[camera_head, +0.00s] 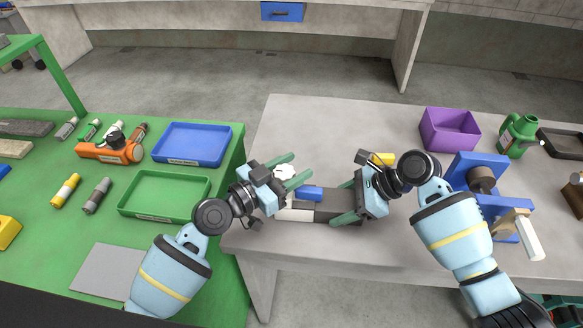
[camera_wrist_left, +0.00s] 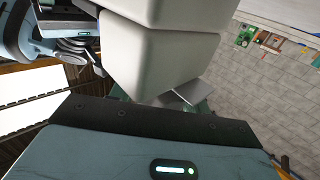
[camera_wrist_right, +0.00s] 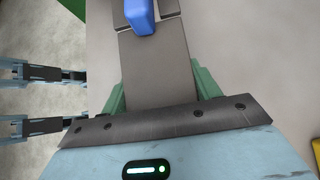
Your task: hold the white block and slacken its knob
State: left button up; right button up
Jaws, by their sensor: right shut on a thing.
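A white block (camera_head: 296,214) lies at the left edge of the grey table, in line with a dark grey block (camera_head: 325,216). A small blue piece (camera_head: 308,193) sits beside them. A white rounded part (camera_head: 284,172), perhaps the knob, shows beside my left gripper (camera_head: 292,175), whose green fingers stand apart. In the left wrist view white blocky shapes (camera_wrist_left: 180,60) fill the near view; its fingers are mostly hidden. My right gripper (camera_head: 344,200) is shut on the dark grey block, which also shows between its fingers in the right wrist view (camera_wrist_right: 158,75).
A purple bin (camera_head: 449,130), a green bottle (camera_head: 518,135) and a blue fixture (camera_head: 480,165) stand on the right of the grey table. On the green table are a blue tray (camera_head: 192,145), a green tray (camera_head: 164,194) and an orange tool (camera_head: 108,150).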

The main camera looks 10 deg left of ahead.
pick_arm(q)
jog(key=c, duration=0.6)
jog(key=shift+f+n+t+y, duration=0.1)
jog(key=shift+n+t+y, duration=0.5)
jog(key=shift+y, duration=0.2)
jog(key=shift+n+t+y, duration=0.5)
jog(key=shift+n+y, duration=0.1)
jog(key=shift+y, duration=0.1)
jog(key=shift+w+a+n+t+y, duration=0.1)
jog(key=shift+a+n+t+y, duration=0.05)
jog(key=shift+n+t+y, duration=0.2)
jog(key=o, duration=1)
jog(key=shift+a, duration=0.1)
jog(key=v, duration=1.2)
